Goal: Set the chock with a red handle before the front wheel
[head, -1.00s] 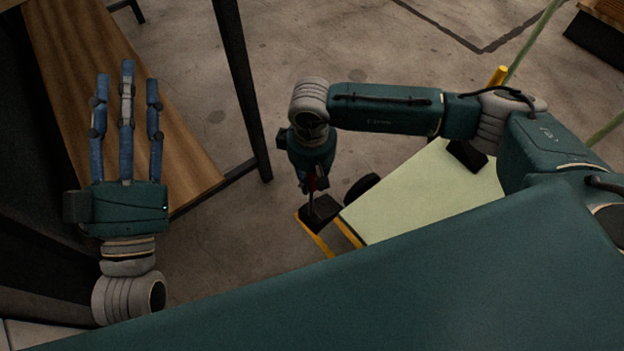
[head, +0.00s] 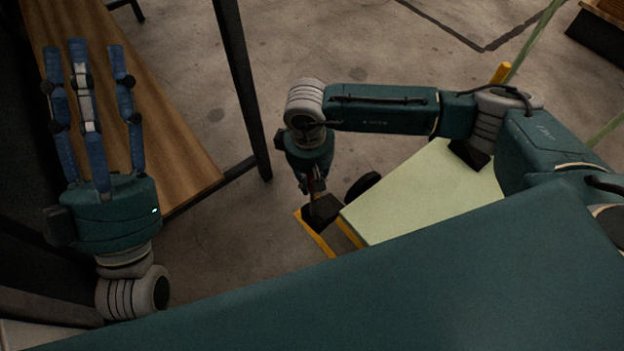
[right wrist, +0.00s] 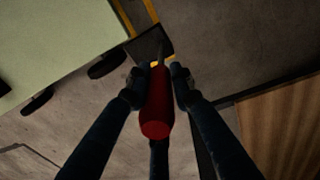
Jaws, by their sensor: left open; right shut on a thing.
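The chock (head: 324,209) is a dark block with a red handle (right wrist: 156,110). My right gripper (head: 312,188) points down and is shut on the handle; its fingers (right wrist: 155,80) flank it in the right wrist view. The block (right wrist: 149,46) lies beyond the fingertips, over yellow stripes; I cannot tell whether it touches the floor. A dark wheel (head: 362,186) of the pale green cart (head: 425,195) is just right of the chock, with a gap between. It also shows in the right wrist view (right wrist: 110,62). My left gripper (head: 88,60) is open and empty, above the wooden bench.
The wooden bench (head: 150,120) with dark legs stands at the left. Yellow stripes (head: 316,236) run beside the cart's near corner. A second cart wheel (right wrist: 38,101) shows in the right wrist view. Concrete floor between bench and cart is clear.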

